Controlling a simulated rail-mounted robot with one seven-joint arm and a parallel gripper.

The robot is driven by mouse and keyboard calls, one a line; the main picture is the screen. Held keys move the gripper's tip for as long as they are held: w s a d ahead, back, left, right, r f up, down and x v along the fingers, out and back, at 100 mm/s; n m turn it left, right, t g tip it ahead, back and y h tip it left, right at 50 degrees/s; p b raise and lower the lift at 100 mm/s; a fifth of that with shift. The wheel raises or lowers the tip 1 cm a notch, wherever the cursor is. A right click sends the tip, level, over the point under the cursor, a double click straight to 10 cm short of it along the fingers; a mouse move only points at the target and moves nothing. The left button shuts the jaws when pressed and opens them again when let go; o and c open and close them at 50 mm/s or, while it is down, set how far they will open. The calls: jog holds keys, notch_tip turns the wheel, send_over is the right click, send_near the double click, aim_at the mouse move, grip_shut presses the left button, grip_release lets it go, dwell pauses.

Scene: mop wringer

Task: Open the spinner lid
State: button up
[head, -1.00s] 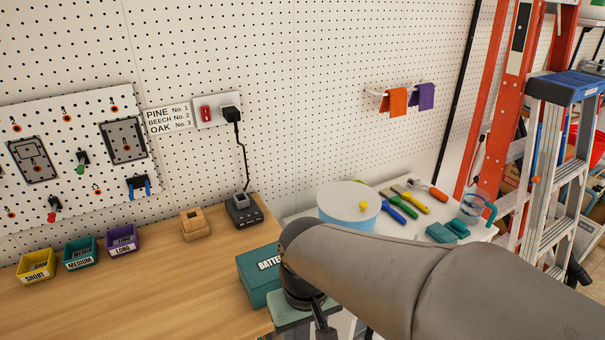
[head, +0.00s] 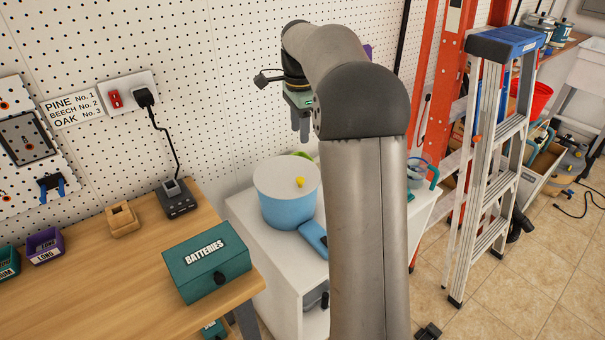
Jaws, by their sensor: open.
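The spinner is a light blue round tub (head: 287,212) on the white cabinet. Its white lid (head: 280,176) lies flat on top and looks closed. A small yellow knob (head: 299,182) stands on the lid, right of its middle. My gripper (head: 301,138) points down, open and empty. In the picture it shows above the lid's far right edge, apart from it. How far behind or above the lid it hangs is hard to tell. My arm hides the cabinet top to the right of the tub.
A teal batteries box (head: 207,262) sits on the wooden bench at front left. The pegboard wall (head: 230,60) is close behind. A stepladder (head: 490,150) stands at the right. The cabinet's front left top is bare.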

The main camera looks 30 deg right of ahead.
aim_at(300, 179)
notch_tip(300, 179, down, 16)
jog(key=shift+r, duration=0.2)
jog(key=shift+r+p, duration=0.1)
jog(key=shift+p, duration=0.2)
grip_shut()
